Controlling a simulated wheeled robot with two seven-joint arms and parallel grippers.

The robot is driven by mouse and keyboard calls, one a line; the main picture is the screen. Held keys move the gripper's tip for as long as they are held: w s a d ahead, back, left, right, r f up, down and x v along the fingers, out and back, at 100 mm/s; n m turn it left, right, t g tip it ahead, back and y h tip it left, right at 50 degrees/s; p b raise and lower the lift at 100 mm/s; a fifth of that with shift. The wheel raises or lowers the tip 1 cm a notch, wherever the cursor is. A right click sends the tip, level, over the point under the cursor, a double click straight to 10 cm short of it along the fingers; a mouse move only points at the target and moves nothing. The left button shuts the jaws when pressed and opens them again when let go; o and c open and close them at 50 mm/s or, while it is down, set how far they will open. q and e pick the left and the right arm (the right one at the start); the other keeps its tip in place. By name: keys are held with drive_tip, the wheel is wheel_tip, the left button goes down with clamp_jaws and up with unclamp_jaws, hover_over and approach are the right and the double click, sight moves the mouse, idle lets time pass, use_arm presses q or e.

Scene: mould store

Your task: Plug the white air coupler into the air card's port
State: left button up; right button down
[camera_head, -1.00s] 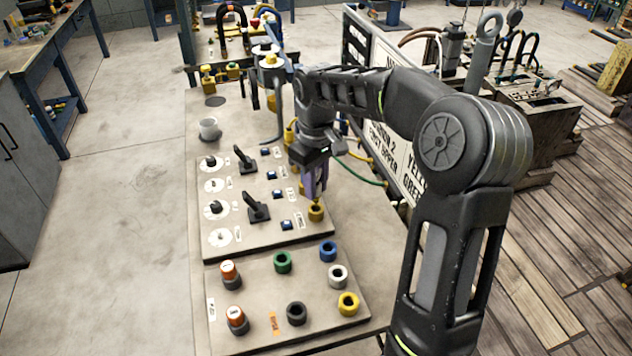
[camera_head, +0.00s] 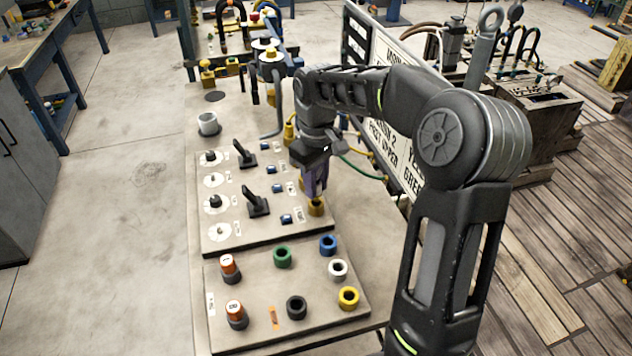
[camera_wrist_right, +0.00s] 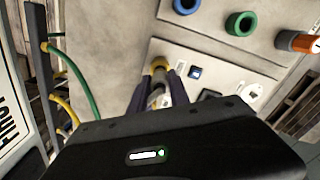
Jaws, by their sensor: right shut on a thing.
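My right gripper (camera_head: 316,193) is shut at the right edge of the upper panel (camera_head: 225,241), directly over a brass-yellow port (camera_head: 317,208). In the right wrist view, a pale piece, which looks like the white air coupler (camera_wrist_right: 158,96), sits between the two dark fingers. The brass port (camera_wrist_right: 160,64) shows just beyond the fingertips. The coupler is mostly hidden by the fingers, and I cannot tell whether it is in the port or just above it. My left gripper is not in view.
Two black levers (camera_head: 257,203) and several white dials stand on the upper panel. The lower panel (camera_head: 250,336) carries coloured rings and two orange caps. A grey cup (camera_head: 208,125) stands behind. A lettered board (camera_head: 392,150) and a green hose (camera_head: 362,173) are close to the right.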

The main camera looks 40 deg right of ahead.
drive_tip(key=shift+f+b, duration=0.6)
drive_tip(key=shift+f, duration=0.6)
idle(2.0)
drive_tip(key=c, duration=1.1)
unclamp_jaws()
drive_tip(key=shift+c, duration=0.2)
drive_tip(key=shift+o, duration=0.2)
drive_tip(key=o, duration=0.4)
drive_tip(key=shift+c, duration=0.2)
drive_tip(key=shift+r, duration=0.1)
drive_tip(key=shift+r+p, duration=3)
drive_tip(key=shift+r, duration=0.7)
